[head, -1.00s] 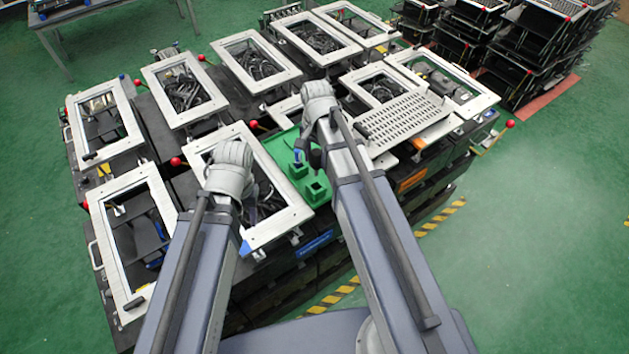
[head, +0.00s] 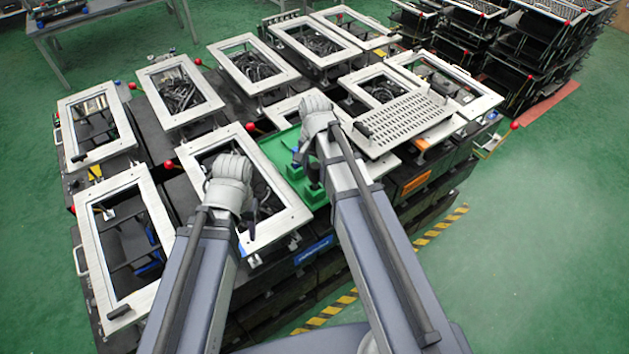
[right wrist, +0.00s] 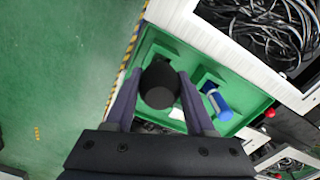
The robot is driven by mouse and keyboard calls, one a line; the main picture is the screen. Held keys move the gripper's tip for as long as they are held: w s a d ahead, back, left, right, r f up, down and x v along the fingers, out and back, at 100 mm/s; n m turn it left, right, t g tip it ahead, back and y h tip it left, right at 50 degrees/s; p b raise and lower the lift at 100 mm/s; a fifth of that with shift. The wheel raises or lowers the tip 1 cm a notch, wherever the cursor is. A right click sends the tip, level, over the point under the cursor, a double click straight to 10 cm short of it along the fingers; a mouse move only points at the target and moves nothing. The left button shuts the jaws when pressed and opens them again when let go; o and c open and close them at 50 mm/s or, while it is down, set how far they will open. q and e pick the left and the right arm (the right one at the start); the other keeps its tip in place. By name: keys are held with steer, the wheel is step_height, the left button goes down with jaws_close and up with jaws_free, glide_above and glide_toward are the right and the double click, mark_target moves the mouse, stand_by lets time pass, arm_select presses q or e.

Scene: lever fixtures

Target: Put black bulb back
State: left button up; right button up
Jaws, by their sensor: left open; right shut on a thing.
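A black bulb (right wrist: 160,84) is between the fingers of my right gripper (right wrist: 158,100) in the right wrist view, and the gripper is shut on it. The bulb is over the green tray (right wrist: 188,56), in front of one of its raised green blocks; I cannot tell whether it touches. A blue bulb (right wrist: 221,106) lies tilted at the other green block (right wrist: 207,80). In the head view my right wrist and arm partly cover the green tray (head: 272,148). My left gripper (head: 250,215) is open over a white-framed fixture, partly hidden by its wrist.
White-framed fixtures (head: 262,62) with dark cables inside surround the tray. A perforated white plate (head: 405,122) is to its right. Red ball knobs (head: 250,127) stick up between frames. Green floor (head: 560,220) is free at the right, beyond a yellow-black stripe.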

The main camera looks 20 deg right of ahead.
mark_target(314, 178)
steer(key=shift+f+b, duration=1.35)
steer(key=shift+f, duration=0.3)
steer(key=shift+f, duration=0.2)
steer(key=o, duration=0.8)
steer(key=shift+r, duration=0.1)
steer(key=shift+o, duration=0.2)
steer(key=shift+r, duration=0.1)
step_height(314, 178, up, 12)
steer(key=p, duration=1.2)
steer(key=shift+r, duration=0.1)
steer(key=s+a+n+h, duration=0.1)
steer(key=s+a+n, duration=0.9)
steer(key=s+n, duration=0.3)
steer(key=shift+s, duration=0.55)
steer(key=shift+a, duration=0.1)
